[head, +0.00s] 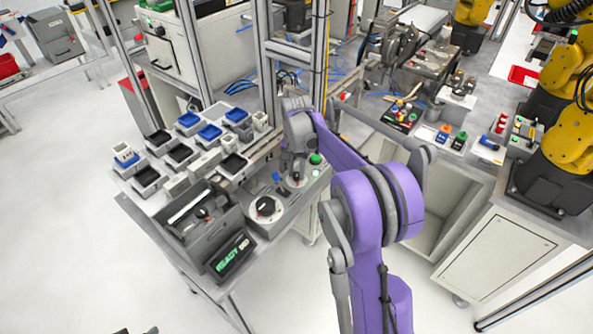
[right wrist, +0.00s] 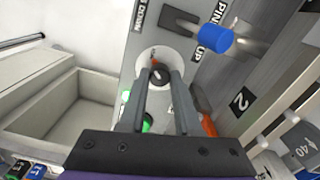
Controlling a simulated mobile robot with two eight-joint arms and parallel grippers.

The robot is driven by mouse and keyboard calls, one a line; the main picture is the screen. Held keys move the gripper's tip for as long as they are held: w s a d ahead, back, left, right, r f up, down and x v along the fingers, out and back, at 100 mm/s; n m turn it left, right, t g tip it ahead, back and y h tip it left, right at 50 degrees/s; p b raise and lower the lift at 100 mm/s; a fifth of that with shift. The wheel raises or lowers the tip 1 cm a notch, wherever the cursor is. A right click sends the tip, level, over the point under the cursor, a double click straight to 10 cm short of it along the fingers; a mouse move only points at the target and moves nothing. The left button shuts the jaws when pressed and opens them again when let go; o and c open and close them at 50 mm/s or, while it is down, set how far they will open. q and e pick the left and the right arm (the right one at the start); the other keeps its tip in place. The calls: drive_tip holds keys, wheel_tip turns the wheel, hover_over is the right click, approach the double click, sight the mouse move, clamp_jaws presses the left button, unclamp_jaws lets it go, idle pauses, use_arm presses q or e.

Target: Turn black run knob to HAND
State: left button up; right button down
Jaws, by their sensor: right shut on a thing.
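The black run knob (right wrist: 160,76) sits on a round white dial plate in the right wrist view. My right gripper (right wrist: 159,82) has its two dark fingers closed around the knob, one on each side. In the head view my right gripper (head: 293,178) reaches down onto the grey control panel (head: 322,184), and my purple arm and wrist hide much of the knob. The dial's position lettering is not readable here. Small dark tips at the bottom edge of the head view may belong to my left gripper; their state is unclear.
A blue-tipped lever (right wrist: 216,40) stands close to the knob, beside PIN and UP lettering. A green button (right wrist: 147,124) and an orange part (right wrist: 208,124) lie near the fingers.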

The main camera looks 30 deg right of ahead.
drive_tip(key=n+b, duration=0.1)
drive_tip(key=n, duration=0.7)
drive_tip(key=shift+b, duration=0.35)
drive_tip(key=n, duration=0.4)
drive_tip(key=shift+n+b, duration=0.3)
use_arm(q)
drive_tip(key=f, duration=0.1)
drive_tip(key=s+f, duration=0.1)
drive_tip(key=f, duration=0.2)
drive_tip(key=shift+s, duration=0.4)
use_arm(e)
drive_tip(key=n, duration=0.4)
drive_tip(key=shift+n, duration=0.4)
drive_tip(key=c, duration=0.6)
unclamp_jaws()
drive_tip(key=shift+r, duration=0.1)
